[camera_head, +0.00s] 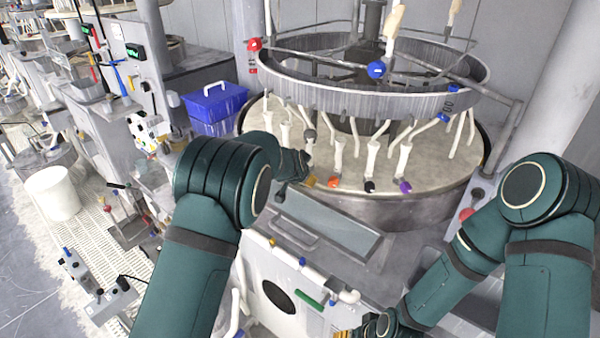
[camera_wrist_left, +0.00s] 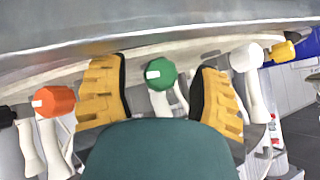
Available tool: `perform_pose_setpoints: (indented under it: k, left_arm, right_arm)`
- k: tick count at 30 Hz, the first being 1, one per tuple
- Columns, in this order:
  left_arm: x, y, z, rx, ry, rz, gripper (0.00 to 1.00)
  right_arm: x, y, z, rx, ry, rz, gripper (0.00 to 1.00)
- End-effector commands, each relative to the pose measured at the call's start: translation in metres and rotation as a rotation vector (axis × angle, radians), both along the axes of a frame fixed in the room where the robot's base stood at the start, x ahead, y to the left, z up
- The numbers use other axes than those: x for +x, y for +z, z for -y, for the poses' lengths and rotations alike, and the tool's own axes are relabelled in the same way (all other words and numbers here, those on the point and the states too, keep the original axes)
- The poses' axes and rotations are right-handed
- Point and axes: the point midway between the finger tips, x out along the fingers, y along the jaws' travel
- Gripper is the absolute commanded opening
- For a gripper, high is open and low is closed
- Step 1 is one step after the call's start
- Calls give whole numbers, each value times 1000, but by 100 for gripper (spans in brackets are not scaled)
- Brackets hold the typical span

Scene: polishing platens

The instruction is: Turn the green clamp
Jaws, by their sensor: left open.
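The green clamp knob (camera_wrist_left: 160,73), with a white mark on its face, sits on a white stem in the left wrist view. My left gripper (camera_wrist_left: 162,80) is open, with one yellow finger on each side of the knob and a visible gap to both. In the head view my left arm reaches to the rim of the round platen, and the green knob is hidden behind my wrist and hand (camera_head: 310,180). My right gripper (camera_head: 368,328) is low in the head view, partly cut off, and its jaw state is unclear.
An orange knob (camera_wrist_left: 53,101) and a white knob (camera_wrist_left: 246,57) flank the green one closely. In the head view, black (camera_head: 370,186) and purple (camera_head: 405,186) knobs follow along the platen rim. A metal ring (camera_head: 375,98) stands above. A green handle (camera_head: 309,299) is on the front panel.

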Motion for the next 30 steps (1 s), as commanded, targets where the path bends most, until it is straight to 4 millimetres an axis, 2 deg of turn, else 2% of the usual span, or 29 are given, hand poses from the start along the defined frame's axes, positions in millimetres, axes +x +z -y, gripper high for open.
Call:
perform_pose_setpoints:
  k: [10, 14, 15, 23, 30]
  left_arm:
    - [2, -2, 0, 0, 0, 0, 60]
    - [2, -2, 0, 0, 0, 0, 15]
    - [2, -2, 0, 0, 0, 0, 1]
    - [2, -2, -1, -11, 1, -6, 0]
    - [3, -4, -2, -97, 2, -52, 0]
  right_arm:
    - [0, 0, 0, 0, 0, 0, 47]
    - [0, 0, 0, 0, 0, 0, 47]
    - [0, 0, 0, 0, 0, 0, 47]
    - [0, -2, 0, 0, 0, 0, 47]
    - [0, -18, 0, -1, -2, 0, 47]
